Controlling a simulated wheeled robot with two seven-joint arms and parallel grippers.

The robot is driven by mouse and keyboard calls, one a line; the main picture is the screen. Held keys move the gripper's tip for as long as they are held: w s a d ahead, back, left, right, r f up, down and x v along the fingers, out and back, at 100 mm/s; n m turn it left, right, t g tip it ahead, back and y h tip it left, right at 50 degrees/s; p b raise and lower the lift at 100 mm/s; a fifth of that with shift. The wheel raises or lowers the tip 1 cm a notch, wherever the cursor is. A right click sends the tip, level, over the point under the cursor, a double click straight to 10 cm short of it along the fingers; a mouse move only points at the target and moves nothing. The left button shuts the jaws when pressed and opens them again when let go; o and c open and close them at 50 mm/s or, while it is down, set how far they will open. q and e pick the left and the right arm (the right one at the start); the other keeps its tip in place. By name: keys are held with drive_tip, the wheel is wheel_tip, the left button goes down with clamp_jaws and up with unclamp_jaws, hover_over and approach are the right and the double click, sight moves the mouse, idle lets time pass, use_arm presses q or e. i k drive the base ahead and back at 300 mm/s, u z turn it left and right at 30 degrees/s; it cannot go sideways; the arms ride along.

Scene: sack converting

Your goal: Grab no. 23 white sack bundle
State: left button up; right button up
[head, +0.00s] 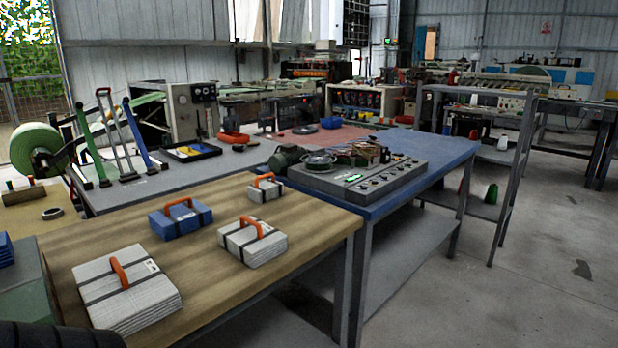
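Three white sack bundles with dark straps and orange handles lie flat on a wooden-topped table (200,275). The largest white bundle (140,308) is at the front left. A middle-sized white bundle (262,252) is near the table's right edge. A small white bundle (272,194) is at the back. Small labels show on the white bundles, but their numbers are too small to read, so I cannot tell which is no. 23. A blue bundle (188,226) with an orange handle lies left of the small white one. Neither gripper is in view.
A blue-topped table (420,148) with a grey control panel (372,182) adjoins behind right. A grey bench (140,190) with upright levers stands behind left. A green box (30,285) is at the left edge. A dark ribbed shape fills the bottom-left corner. Floor is clear at right.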

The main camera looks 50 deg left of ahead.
sight(261, 192)
drive_tip(key=i, duration=2.4)
drive_tip(key=u, duration=4)
